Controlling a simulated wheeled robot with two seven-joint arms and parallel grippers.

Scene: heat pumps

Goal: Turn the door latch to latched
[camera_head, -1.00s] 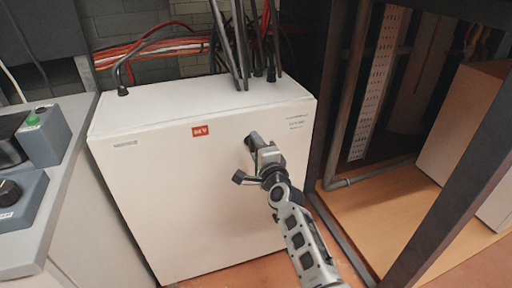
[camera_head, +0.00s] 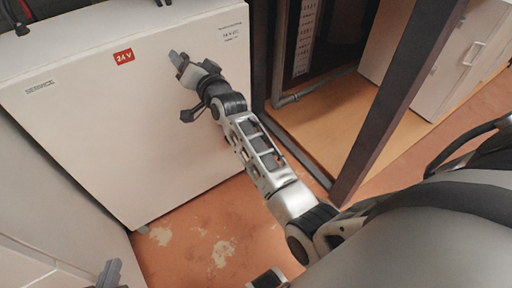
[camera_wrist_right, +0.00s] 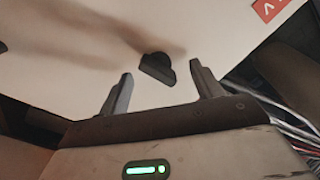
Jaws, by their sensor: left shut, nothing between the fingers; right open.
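The door latch (camera_wrist_right: 157,68) is a small dark knob on the white door of the cabinet (camera_head: 110,130). In the right wrist view it lies slightly tilted between and beyond the fingertips of my right gripper (camera_wrist_right: 162,84), which is open. The latch looks apart from both fingers. In the head view my right gripper (camera_head: 183,72) is at the door's upper right, right of the red 24 V label (camera_head: 124,56), and I cannot make out the latch apart from it. My left gripper (camera_head: 108,274) shows at the bottom left edge, shut and empty, away from the latch.
A dark frame post (camera_head: 395,100) stands right of the cabinet, with a grey pipe (camera_head: 315,88) and wooden board (camera_head: 335,120) behind it. A grey unit (camera_head: 30,210) borders the lower left. Orange floor (camera_head: 200,225) is open below the door.

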